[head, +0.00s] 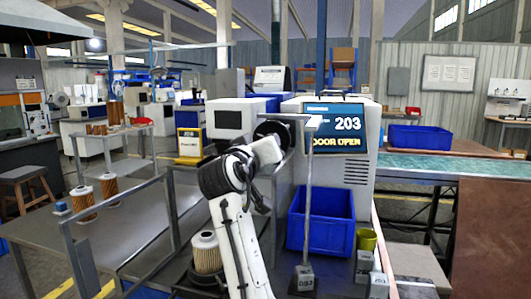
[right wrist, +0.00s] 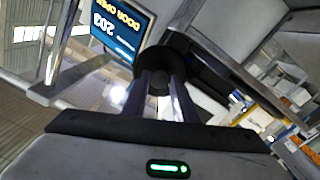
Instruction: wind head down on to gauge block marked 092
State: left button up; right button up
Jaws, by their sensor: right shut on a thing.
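In the head view my right arm rises from the bottom, its gripper (head: 270,140) at a dark round knob (head: 284,128) beside the stand's top. In the right wrist view the gripper's fingers (right wrist: 165,100) are shut on this black round knob (right wrist: 155,72). A thin grey post (head: 308,205) with a pale crossarm (head: 290,117) stands in front of the machine. At its lower end is a grey block (head: 303,279) with a three-digit mark I cannot read surely. My left gripper is not in view.
A white machine has a screen (head: 334,127) reading 203 and DOOR OPEN. A pleated filter cartridge (head: 206,252) stands left of my arm. Metal rails (head: 168,215) run at the left.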

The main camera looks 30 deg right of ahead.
jog(key=shift+f+m+b, duration=0.25)
jog(key=shift+m+b, duration=0.2)
jog(key=shift+m, duration=0.45)
jog(key=m+b, duration=0.1)
jog(key=m, duration=0.1)
jog(key=shift+m, duration=0.4)
jog(key=shift+m+b, duration=0.3)
jog(key=shift+m, duration=0.1)
jog(key=m+b, duration=0.1)
jog(key=m, duration=0.1)
jog(key=shift+r+m, duration=0.1)
jog(key=shift+m, duration=0.6)
jog(key=shift+r, duration=0.1)
jog(key=o, duration=1)
jog(key=shift+o, duration=0.2)
jog(key=shift+r, duration=0.1)
